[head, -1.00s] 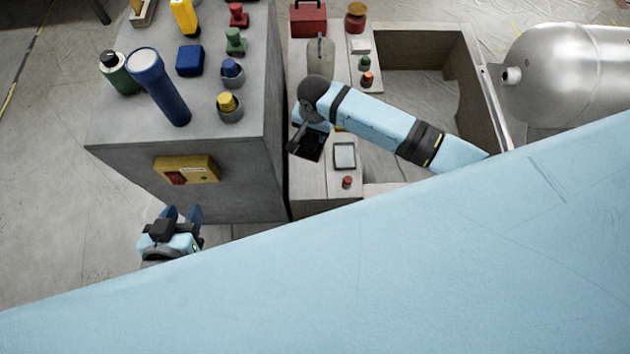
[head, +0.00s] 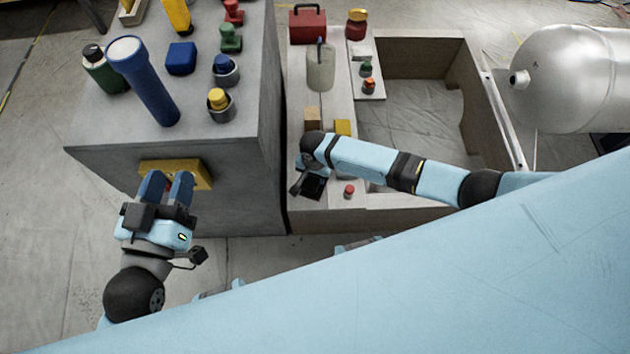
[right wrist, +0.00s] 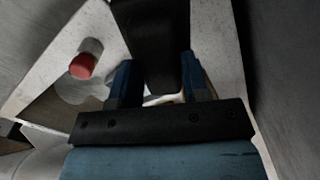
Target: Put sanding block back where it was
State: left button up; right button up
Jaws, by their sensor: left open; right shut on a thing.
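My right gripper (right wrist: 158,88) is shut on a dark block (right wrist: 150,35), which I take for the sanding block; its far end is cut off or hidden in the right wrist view. In the head view my right gripper (head: 312,186) is low over the front of the narrow grey worktop (head: 325,215), left of a small red-topped knob (head: 349,190). The knob also shows in the right wrist view (right wrist: 83,66). My left gripper (head: 168,182) is open, with its fingers in front of a yellow switch box (head: 188,169) on the grey cabinet's front; contact cannot be told.
A tan block (head: 312,117) and a yellow block (head: 342,127) lie behind my right wrist. A grey-green canister (head: 320,68) and red toolbox (head: 307,24) stand further back. The grey cabinet (head: 100,165) carries a blue flashlight (head: 145,82) and several knobs. A steel tank (head: 570,80) is at right.

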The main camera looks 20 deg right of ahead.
aim_at(315, 179)
notch_tip(315, 179, down, 4)
jog(key=shift+r+b, duration=0.1)
jog(key=shift+b, duration=0.7)
pick_arm(q)
jog(key=r, duration=0.1)
jog(key=d+r+t+h, duration=0.1)
jog(key=r, duration=0.1)
jog(key=shift+s+r, duration=0.15)
pick_arm(e)
jog(key=o, duration=0.8)
pick_arm(q)
jog(key=shift+t+h, duration=0.3)
pick_arm(e)
jog(key=shift+o, duration=0.2)
jog(key=shift+r, duration=0.2)
notch_tip(315, 179, up, 10)
jog(key=p, duration=0.5)
jog(key=shift+r+p, duration=0.25)
jog(key=shift+p, duration=0.05)
pick_arm(q)
jog(key=s+a+f+g+y, duration=0.1)
jog(key=a+f+g+y, duration=0.3)
jog(key=f, duration=0.6)
jog(key=shift+s+f+g, duration=0.15)
jog(key=shift+s+g, duration=0.05)
jog(key=shift+g, duration=0.4)
pick_arm(e)
jog(key=shift+r, duration=0.55)
